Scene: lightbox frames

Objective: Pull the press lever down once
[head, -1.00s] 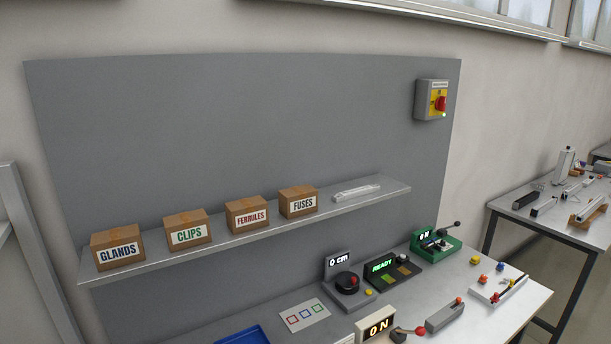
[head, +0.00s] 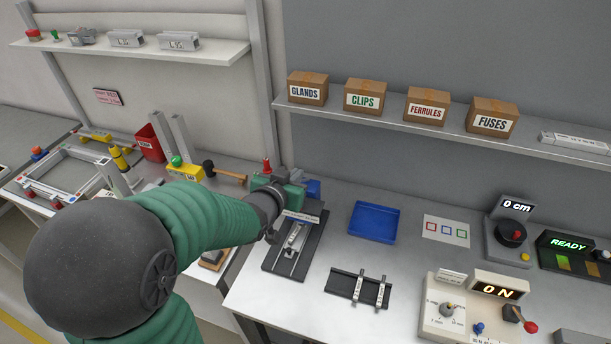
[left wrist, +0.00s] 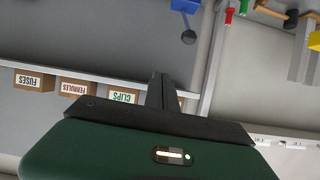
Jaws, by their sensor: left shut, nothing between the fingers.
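The press stands on the bench left of the blue tray, with a black base (head: 313,242) and a blue upper part (head: 313,189). My left arm and gripper (head: 290,190) cover much of its top in the head view. In the left wrist view, turned about upside down, the blue part (left wrist: 185,5) carries the lever with a dark ball knob (left wrist: 188,37). My left gripper (left wrist: 160,80) is shut and empty there, its fingers apart from the knob in the picture. Its contact with the press cannot be told from the head view. My right gripper is out of view.
The blue tray (head: 374,222) lies right of the press. A black rail (head: 360,288) and a cream ON box (head: 470,310) are in front. A hammer (head: 225,172) and yellow block (head: 185,172) are to the left. A shelf with boxes (head: 425,106) is above.

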